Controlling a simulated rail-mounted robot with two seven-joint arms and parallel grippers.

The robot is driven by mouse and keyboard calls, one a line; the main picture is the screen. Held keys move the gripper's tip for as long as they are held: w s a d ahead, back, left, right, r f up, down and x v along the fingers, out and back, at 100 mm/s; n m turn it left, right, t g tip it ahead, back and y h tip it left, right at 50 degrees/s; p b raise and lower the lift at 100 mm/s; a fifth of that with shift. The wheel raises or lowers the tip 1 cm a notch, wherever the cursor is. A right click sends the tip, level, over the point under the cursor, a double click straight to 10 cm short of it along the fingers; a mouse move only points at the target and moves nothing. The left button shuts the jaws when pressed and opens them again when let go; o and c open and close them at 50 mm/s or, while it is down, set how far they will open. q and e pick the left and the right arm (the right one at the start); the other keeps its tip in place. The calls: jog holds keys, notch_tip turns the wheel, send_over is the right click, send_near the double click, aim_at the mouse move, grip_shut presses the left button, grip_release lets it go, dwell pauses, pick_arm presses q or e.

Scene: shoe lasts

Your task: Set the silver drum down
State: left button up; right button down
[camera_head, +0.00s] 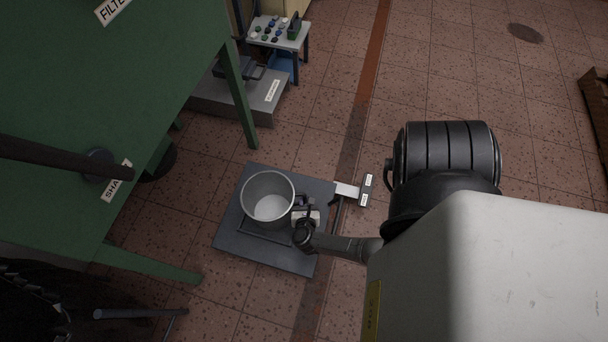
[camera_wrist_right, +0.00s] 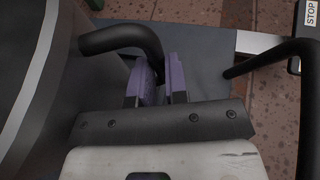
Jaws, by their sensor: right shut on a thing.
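The silver drum (camera_head: 255,213), an open, empty round vessel, is upright over a dark grey low platform (camera_head: 296,262) in the head view. I cannot tell whether its base touches the platform. My right gripper (camera_head: 304,222) is at the drum's right side, shut on its dark curved handle. In the right wrist view the drum's grey wall (camera_wrist_right: 45,120) fills the left side. There the purple-padded fingers (camera_wrist_right: 160,82) close on the black handle (camera_wrist_right: 125,38). My left gripper is not in view.
A small display box (camera_head: 366,190) stands at the platform's right edge. A green table (camera_head: 120,90) is on the left. Tiled floor to the right is mostly clear.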

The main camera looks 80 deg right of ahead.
jog(key=shift+w, duration=0.1)
jog(key=c, duration=1.6)
grip_release()
jog(key=shift+f, duration=0.1)
jog(key=o, duration=0.5)
